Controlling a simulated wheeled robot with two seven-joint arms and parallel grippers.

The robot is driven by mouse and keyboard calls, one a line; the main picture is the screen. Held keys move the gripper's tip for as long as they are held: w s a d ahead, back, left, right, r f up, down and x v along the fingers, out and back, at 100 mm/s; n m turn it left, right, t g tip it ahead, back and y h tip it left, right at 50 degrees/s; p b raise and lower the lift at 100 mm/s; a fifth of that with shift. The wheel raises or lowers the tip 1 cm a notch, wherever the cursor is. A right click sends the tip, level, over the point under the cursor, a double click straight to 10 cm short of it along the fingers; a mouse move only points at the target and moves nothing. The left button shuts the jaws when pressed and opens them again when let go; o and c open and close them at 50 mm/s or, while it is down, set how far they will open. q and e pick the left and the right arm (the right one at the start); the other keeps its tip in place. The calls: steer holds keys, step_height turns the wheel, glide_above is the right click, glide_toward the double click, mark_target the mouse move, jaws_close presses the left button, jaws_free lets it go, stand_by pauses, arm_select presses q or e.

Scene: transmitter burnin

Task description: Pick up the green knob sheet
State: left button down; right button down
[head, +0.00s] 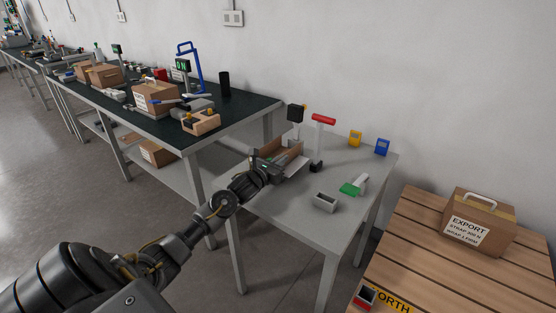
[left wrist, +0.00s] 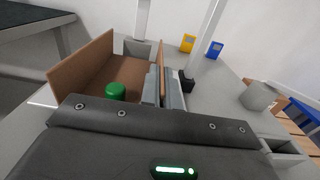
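A small round green knob (left wrist: 115,91) shows in the left wrist view, at the near end of an open brown cardboard box. My gripper body hides what is below it, so I cannot tell its sheet apart. My left gripper (head: 266,174) is at the near side of that box (head: 280,147) on the grey table in the head view. In the left wrist view, grey upright parts stand close together right of the knob, and I cannot tell whether they are my fingers. A flat green piece (head: 349,189) lies farther right beside a pale cylinder (head: 361,182).
The grey table (head: 283,218) holds a grey open bin (head: 325,202), a red-topped stand (head: 322,121), and yellow (head: 355,138) and blue (head: 382,147) devices at the back. A cluttered dark bench (head: 140,122) stands left. A slatted wooden surface (head: 420,245) bears an export carton (head: 480,220).

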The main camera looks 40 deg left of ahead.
arm_select(q)
steer(key=shift+r, duration=0.1)
arm_select(e)
steer(key=shift+w, duration=0.1)
arm_select(q)
steer(key=shift+r, duration=0.55)
steer(key=s+a+r+b, duration=0.2)
steer(key=s+a+r, duration=0.1)
steer(key=s+r, duration=0.8)
steer(key=shift+s+a+r, duration=0.35)
steer(key=shift+s+r, duration=0.05)
steer(key=shift+s, duration=0.9)
arm_select(e)
steer(key=shift+w+f, duration=0.25)
steer(key=shift+w, duration=0.4)
steer(key=shift+w+f, duration=0.25)
steer(key=shift+w, duration=0.35)
